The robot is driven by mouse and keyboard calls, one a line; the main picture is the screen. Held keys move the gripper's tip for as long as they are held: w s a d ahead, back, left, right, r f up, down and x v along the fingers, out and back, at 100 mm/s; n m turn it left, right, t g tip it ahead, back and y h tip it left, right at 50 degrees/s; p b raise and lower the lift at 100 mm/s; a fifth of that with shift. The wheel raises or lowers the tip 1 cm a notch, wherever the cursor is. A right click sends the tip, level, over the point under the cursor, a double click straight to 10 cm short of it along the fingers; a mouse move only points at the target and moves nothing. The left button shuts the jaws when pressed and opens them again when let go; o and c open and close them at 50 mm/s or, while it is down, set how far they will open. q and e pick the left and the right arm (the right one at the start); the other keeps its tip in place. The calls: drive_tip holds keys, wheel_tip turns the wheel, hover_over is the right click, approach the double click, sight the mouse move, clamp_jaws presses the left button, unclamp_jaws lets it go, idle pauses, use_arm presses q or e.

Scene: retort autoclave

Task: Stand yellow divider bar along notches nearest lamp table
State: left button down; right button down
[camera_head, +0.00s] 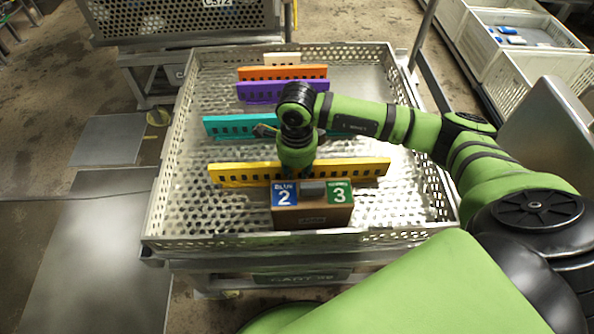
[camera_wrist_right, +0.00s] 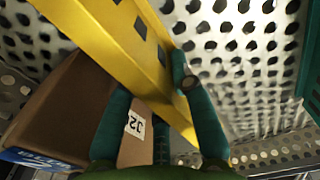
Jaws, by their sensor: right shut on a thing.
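The yellow divider bar (camera_head: 228,174) stands on edge, running left to right across the near part of the perforated metal tray (camera_head: 164,190). My right gripper (camera_head: 298,166) reaches down onto its middle; its fingertips are hidden in the head view. In the right wrist view my gripper (camera_wrist_right: 152,85) has one finger on each side of the yellow bar (camera_wrist_right: 118,38) and is shut on it. I cannot make out the notches or tell which side is the lamp table. My left gripper is not in view.
A brown box (camera_head: 312,217) with blue "2" and green "3" labels stands just in front of the bar. Teal (camera_head: 222,127), purple (camera_head: 258,91), orange (camera_head: 283,73) and cream (camera_head: 282,59) bars stand farther back. White crates (camera_head: 520,70) stand at the upper right.

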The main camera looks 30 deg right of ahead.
drive_tip(key=c, duration=1.1)
unclamp_jaws()
drive_tip(key=shift+o, duration=0.2)
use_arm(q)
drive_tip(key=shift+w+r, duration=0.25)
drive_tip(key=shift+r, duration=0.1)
use_arm(e)
drive_tip(key=shift+r, duration=0.15)
wheel_tip(320, 180, up, 3)
drive_tip(key=shift+w+f+p, duration=0.1)
drive_tip(key=shift+f+p, duration=0.05)
drive_tip(key=shift+p, duration=0.25)
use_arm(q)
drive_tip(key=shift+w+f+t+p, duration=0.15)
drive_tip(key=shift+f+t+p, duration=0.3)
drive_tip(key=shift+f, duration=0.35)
use_arm(e)
wheel_tip(320, 180, up, 9)
drive_tip(key=shift+r, duration=0.1)
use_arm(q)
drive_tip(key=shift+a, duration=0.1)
